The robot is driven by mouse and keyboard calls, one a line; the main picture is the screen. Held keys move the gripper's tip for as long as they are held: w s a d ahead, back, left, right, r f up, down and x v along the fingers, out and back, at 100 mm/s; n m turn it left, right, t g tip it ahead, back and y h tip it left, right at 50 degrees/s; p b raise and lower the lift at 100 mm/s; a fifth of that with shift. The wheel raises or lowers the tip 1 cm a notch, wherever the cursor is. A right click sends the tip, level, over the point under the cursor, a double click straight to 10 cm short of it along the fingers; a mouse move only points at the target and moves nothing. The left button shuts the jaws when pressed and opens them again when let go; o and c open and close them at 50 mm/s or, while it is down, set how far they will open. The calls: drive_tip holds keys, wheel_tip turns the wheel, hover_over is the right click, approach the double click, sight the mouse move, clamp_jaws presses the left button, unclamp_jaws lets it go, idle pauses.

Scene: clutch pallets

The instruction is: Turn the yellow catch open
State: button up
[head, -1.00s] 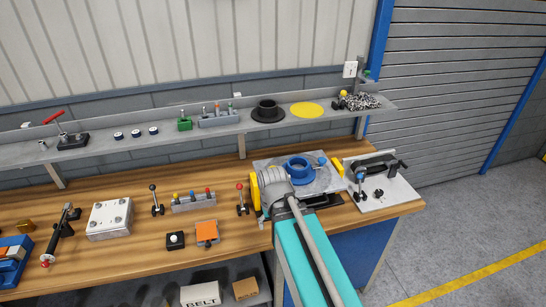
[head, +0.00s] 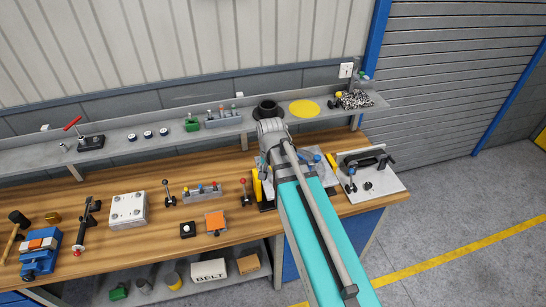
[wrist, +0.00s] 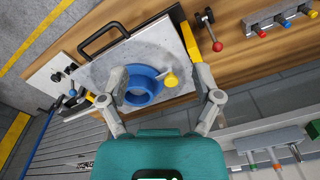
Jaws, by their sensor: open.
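I cannot tell the exact height. Yellow bars flank the plate, one on the right (wrist: 215,40).
A white board with a black clamp (head: 365,160) stands right of the plate. A red-knobbed lever (head: 244,190) stands close on the left. Behind is a shelf (head: 225,128) with a black flanged part (head: 268,109) and a yellow disc (head: 305,108).

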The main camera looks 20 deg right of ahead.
drive_tip(key=w+d+m, duration=0.2)
drive_tip(key=w+m, duration=0.5)
drive_tip(key=m, duration=0.1)
drive_tip(key=w+d+m, duration=0.3)
drive_tip(key=w+m, duration=0.4)
drive_tip(key=m, duration=0.2)
drive_tip(key=shift+w+r+g, duration=0.3)
drive_tip(key=shift+w+r, duration=0.1)
drive_tip(key=shift+r, duration=0.05)
drive_tip(key=shift+f, duration=0.15)
wheel_tip(320, 180, down, 14)
drive_tip(key=b, duration=1.3)
drive_tip(key=shift+r, duration=0.25)
clamp_jaws()
